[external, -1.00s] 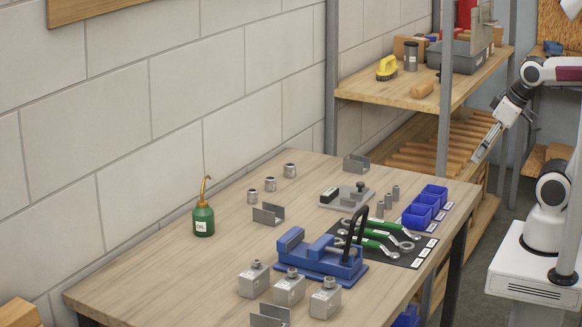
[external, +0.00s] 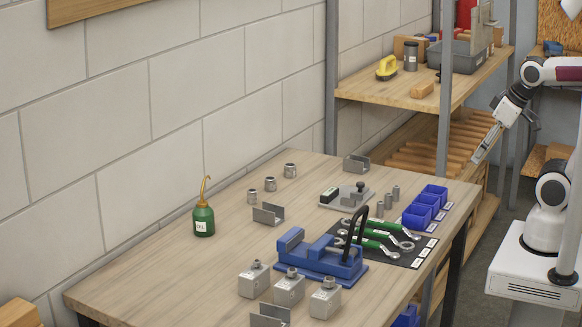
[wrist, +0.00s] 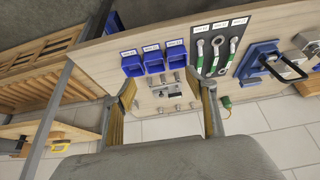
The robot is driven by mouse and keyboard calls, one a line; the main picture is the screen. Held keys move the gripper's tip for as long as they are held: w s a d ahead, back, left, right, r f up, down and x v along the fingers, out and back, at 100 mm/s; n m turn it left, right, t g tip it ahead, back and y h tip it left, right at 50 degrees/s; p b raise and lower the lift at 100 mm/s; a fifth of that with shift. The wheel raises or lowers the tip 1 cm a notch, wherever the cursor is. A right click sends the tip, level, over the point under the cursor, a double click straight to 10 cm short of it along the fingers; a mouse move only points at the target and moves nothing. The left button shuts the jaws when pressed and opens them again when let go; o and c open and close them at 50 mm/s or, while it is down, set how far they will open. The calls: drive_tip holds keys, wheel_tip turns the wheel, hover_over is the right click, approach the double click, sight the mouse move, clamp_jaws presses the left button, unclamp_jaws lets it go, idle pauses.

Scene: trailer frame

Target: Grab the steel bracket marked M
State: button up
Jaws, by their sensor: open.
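Three grey steel brackets are on the workbench (external: 150,262) in the external view: one at the far edge (external: 356,163), one mid-table (external: 268,214), one at the front edge, partly cut off (external: 270,316). No letter M is legible on any of them. My gripper (external: 486,144) is at the right, apart from the bench and beyond its right end, pointing down and left. In the wrist view its two fingers stand wide apart with nothing held between them (wrist: 168,94). I cannot make out the brackets clearly in the wrist view.
Near the brackets stand a blue vise (external: 318,258), steel blocks (external: 289,289), a green oil can (external: 203,220), a wrench mat (external: 412,257), blue bins (external: 417,216) and small cylinders (external: 270,184). A shelf rack (external: 445,100) stands behind. The bench's left part is clear.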

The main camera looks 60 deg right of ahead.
sight(269, 214)
idle(0.3)
drive_tip(key=w+a+t+y, duration=0.1)
drive_tip(key=w+a, duration=0.4)
drive_tip(key=w, duration=0.5)
drive_tip(key=w+a+t+y, duration=0.15)
drive_tip(key=w+a, duration=0.25)
drive_tip(key=w, duration=0.6)
drive_tip(key=w+a+t, duration=0.2)
drive_tip(key=w+a, duration=0.3)
drive_tip(key=w, duration=0.5)
drive_tip(key=w+a+f+t+h, duration=0.1)
drive_tip(key=w+a+f, duration=0.1)
drive_tip(key=w+f, duration=0.3)
drive_tip(key=w+a+f+t+h, duration=0.1)
drive_tip(key=w+a+f, duration=0.2)
drive_tip(key=w+f, duration=0.2)
drive_tip(key=w+a+f+t+h, duration=0.1)
drive_tip(key=w+a+f, duration=0.1)
drive_tip(key=w+f, duration=0.3)
drive_tip(key=shift+a+f+m, duration=0.25)
drive_tip(key=shift+a+m, duration=0.05)
drive_tip(key=shift+m, duration=0.1)
drive_tip(key=shift+w+f+h, duration=0.15)
drive_tip(key=shift+f+h, duration=0.1)
drive_tip(key=shift+f, duration=0.2)
drive_tip(key=shift+w, duration=0.15)
drive_tip(key=shift+x, duration=1.15)
